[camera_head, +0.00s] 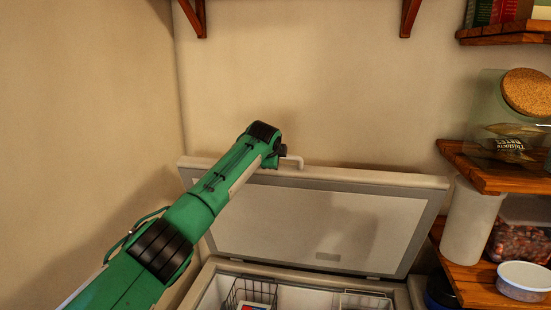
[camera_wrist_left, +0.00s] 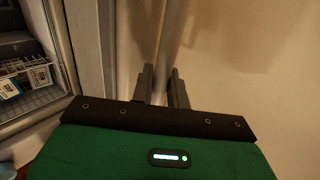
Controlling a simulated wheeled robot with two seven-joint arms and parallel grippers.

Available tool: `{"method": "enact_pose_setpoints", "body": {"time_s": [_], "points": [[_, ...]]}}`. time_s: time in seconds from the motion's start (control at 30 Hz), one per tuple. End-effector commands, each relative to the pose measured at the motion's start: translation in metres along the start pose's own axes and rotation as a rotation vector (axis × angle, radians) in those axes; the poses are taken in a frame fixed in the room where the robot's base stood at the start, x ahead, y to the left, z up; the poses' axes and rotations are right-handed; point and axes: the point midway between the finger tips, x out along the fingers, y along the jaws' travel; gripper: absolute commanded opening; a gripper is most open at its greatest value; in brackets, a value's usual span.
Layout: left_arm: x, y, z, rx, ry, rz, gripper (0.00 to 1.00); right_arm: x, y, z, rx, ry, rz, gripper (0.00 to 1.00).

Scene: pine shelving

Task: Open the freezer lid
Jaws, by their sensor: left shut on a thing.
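The chest freezer's white lid (camera_head: 330,215) is raised and leans up near the back wall, its grey-edged inner panel facing me. The open freezer (camera_head: 210,280) shows below it, with wire baskets inside. A pale handle (camera_head: 294,161) sticks up at the lid's top edge. My left gripper (camera_head: 281,152) is at that handle, reaching over the lid from the left. In the left wrist view the two dark fingers of my left gripper (camera_wrist_left: 162,85) are shut on the handle bar (camera_wrist_left: 172,40). The lid edge (camera_wrist_left: 92,40) runs left of them. My right gripper is not in view.
Wooden shelves (camera_head: 480,172) stand close to the lid's right side, holding a glass jar with a cork lid (camera_head: 526,92), a white cylinder (camera_head: 466,225) and a lidded tub (camera_head: 524,280). Wooden brackets (camera_head: 409,17) hang above. Bare wall lies behind and left.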

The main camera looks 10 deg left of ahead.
Motion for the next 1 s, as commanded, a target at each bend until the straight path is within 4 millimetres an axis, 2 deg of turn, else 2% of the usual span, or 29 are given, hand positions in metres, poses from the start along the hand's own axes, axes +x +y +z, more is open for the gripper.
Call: {"method": "enact_pose_setpoints", "body": {"time_s": [0.2,0.23,0.3,0.33,0.73,1.0], "points": [[0.002,0.004,0.001,-0.002,-0.002,0.007,0.0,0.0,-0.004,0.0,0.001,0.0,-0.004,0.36],[0.002,0.004,0.001,-0.002,-0.002,0.007,0.18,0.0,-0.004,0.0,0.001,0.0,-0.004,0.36],[0.002,0.003,0.001,-0.002,-0.002,0.006,0.32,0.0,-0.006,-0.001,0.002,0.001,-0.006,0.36],[0.002,0.003,0.001,-0.002,-0.002,0.005,0.35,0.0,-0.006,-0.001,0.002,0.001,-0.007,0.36],[-0.003,0.003,0.0,-0.001,0.0,0.001,0.35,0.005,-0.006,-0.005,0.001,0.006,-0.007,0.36],[-0.031,0.004,0.001,-0.001,0.0,-0.003,0.35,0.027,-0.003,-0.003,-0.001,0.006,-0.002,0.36]]}}
